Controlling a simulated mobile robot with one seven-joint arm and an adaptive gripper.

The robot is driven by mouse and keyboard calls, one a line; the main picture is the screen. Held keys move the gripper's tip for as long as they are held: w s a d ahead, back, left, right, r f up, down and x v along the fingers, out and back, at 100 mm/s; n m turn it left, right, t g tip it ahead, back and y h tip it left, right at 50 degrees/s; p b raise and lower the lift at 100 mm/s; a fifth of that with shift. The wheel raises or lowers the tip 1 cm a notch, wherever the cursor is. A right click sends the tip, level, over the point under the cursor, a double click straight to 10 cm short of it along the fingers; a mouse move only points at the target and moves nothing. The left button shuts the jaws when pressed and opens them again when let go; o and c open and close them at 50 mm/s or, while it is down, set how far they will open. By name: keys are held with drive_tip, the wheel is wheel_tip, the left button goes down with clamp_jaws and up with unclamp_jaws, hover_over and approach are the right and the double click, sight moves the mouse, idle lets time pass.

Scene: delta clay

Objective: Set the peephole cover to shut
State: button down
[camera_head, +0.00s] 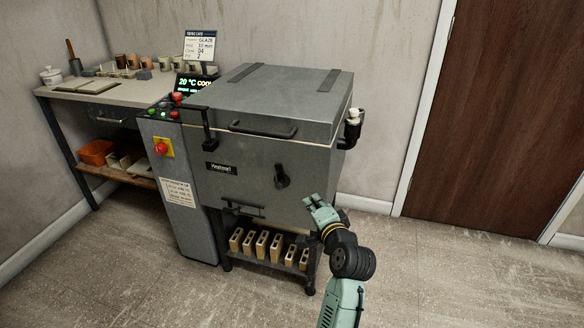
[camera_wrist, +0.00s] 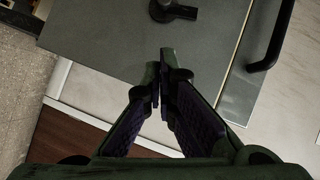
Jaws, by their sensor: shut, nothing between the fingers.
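The peephole cover (camera_head: 281,177) appears to be the small black fitting on the kiln's grey front (camera_head: 250,172), right of centre. I cannot tell whether it covers a hole. In the wrist view the black fitting (camera_wrist: 172,11) shows at the top edge, partly cut off, with a round part at left and a short arm to the right. My gripper (camera_head: 308,200) is below and right of it in the head view, apart from it. In the wrist view my gripper (camera_wrist: 160,68) has its fingers together with nothing between them.
A black lid handle (camera_head: 262,129) and a lower black handle (camera_head: 242,207) stick out from the kiln. A control column (camera_head: 184,190) stands at its left. Several bricks (camera_head: 262,244) sit on a shelf beneath. The floor to the right, before the brown door (camera_head: 490,110), is clear.

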drive_tip(key=p, duration=0.2)
approach(283, 183)
drive_tip(key=w+d, duration=0.2)
drive_tip(key=w, duration=0.2)
drive_tip(key=shift+w+a+f, duration=0.2)
drive_tip(key=shift+a, duration=0.25)
drive_tip(key=shift+w+a+f, duration=0.15)
drive_tip(key=shift+a, duration=0.25)
drive_tip(key=shift+w+a+f+m+t+b, duration=0.15)
drive_tip(key=shift+a+f+m+t+b, duration=0.25)
drive_tip(key=shift+b, duration=0.35)
drive_tip(key=shift+w+a+f+y, duration=0.2)
drive_tip(key=shift+a+f+y, duration=0.1)
drive_tip(key=shift+a, duration=0.1)
